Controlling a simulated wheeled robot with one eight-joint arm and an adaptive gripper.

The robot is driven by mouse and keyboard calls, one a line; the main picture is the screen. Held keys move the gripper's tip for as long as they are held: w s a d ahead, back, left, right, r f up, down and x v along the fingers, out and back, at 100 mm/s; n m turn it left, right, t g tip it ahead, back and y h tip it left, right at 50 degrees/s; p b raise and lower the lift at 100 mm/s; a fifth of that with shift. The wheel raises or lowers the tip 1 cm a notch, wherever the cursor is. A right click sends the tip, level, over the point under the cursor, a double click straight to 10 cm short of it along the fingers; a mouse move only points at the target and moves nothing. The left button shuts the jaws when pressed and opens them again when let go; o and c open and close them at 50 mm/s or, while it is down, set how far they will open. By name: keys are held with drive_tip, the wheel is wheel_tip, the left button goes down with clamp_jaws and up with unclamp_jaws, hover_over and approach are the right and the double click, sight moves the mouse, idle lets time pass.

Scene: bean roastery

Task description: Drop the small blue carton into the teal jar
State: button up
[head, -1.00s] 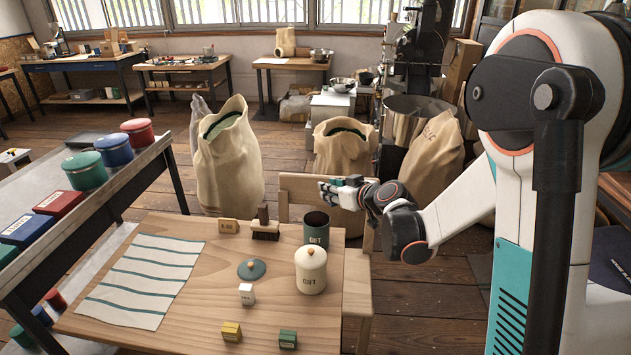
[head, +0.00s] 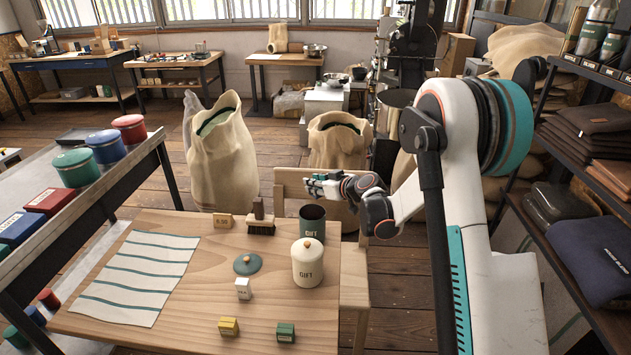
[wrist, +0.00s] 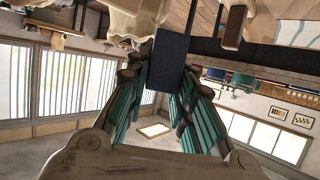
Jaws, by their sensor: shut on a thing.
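The small blue carton (wrist: 167,60) is between the fingers of my gripper (wrist: 160,85) in the wrist view, dark blue and sticking out past the fingertips. In the head view my gripper (head: 318,184) is shut and points left, just above and behind the teal jar in the picture; the carton is hard to make out there. The teal jar (head: 312,228) stands upright and open on the wooden table, marked GIFT. I cannot tell whether the carton is directly over its mouth. A teal lid (head: 248,265) with a wooden knob lies on the table.
A cream lidded jar (head: 307,268) stands in front of the teal jar. A brush (head: 260,223) and a wooden tag (head: 223,221) are left of it. White (head: 243,289), yellow (head: 228,327) and green (head: 286,333) cartons stand nearer. A striped cloth (head: 137,280) covers the table's left.

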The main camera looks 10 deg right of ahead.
drive_tip(key=shift+f+b, duration=0.4)
drive_tip(key=shift+f, duration=0.85)
drive_tip(key=o, duration=1)
drive_tip(key=shift+s+r, duration=0.1)
drive_tip(key=v, duration=1.1)
drive_tip(key=shift+s+d+r, duration=0.1)
drive_tip(key=shift+s+d, duration=0.2)
